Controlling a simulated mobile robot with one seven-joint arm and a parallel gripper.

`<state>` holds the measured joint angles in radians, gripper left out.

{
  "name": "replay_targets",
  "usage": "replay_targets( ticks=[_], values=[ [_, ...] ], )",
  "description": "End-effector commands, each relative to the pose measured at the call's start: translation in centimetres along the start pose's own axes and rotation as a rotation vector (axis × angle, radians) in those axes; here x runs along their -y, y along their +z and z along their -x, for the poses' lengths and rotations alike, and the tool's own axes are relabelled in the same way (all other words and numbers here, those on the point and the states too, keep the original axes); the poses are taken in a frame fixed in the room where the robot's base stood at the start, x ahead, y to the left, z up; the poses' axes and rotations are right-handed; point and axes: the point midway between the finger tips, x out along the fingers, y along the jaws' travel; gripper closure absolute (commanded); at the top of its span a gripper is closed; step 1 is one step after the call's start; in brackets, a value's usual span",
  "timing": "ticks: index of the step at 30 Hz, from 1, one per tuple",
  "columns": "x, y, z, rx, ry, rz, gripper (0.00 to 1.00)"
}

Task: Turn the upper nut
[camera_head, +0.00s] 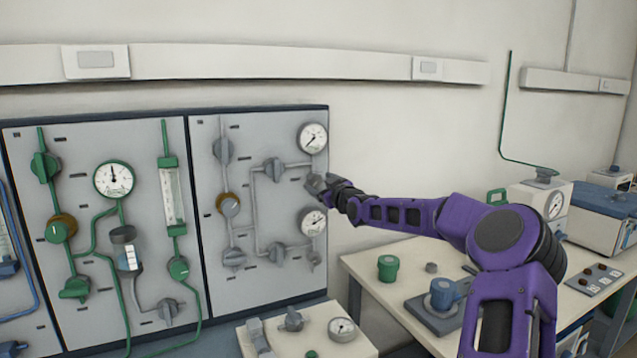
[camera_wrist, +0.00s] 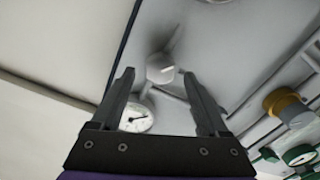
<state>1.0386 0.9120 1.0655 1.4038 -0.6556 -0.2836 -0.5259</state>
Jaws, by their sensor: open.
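The upper nut (camera_head: 315,185) is a grey fitting on the pipe below the upper gauge (camera_head: 313,138), near the right edge of the grey panel. My gripper (camera_head: 325,184) reaches it from the right and partly hides it. In the wrist view the nut (camera_wrist: 160,69) shows a pale faceted face between the two fingertips. My gripper (camera_wrist: 158,73) is open, one finger on each side of the nut, with visible gaps; I cannot tell how far the tips reach in depth. A lower nut (camera_head: 315,258) sits under the lower gauge (camera_head: 312,222).
Grey pipes and valves (camera_head: 273,168) stand left of my gripper, with a brass fitting (camera_head: 228,204) further left. A green-piped panel (camera_head: 95,150) adjoins. The table (camera_head: 400,262) at right holds a green jar (camera_head: 388,267) and a blue device (camera_head: 441,293). The wall right of the panel is clear.

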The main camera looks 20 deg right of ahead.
Motion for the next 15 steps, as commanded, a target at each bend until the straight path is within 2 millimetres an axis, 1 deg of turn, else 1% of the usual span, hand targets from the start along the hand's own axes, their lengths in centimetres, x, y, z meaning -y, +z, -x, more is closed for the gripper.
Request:
replay_targets(
  ticks=[1, 6, 15],
  values=[
    [0.04, -0.01, -0.54, 0.0, -0.001, -0.001, 0.22],
    [0.03, 0.08, -1.39, 0.001, 0.0, 0.0, 0.22],
    [0.04, 0.08, -1.51, 0.002, 0.0, 0.001, 0.22]
  ],
)
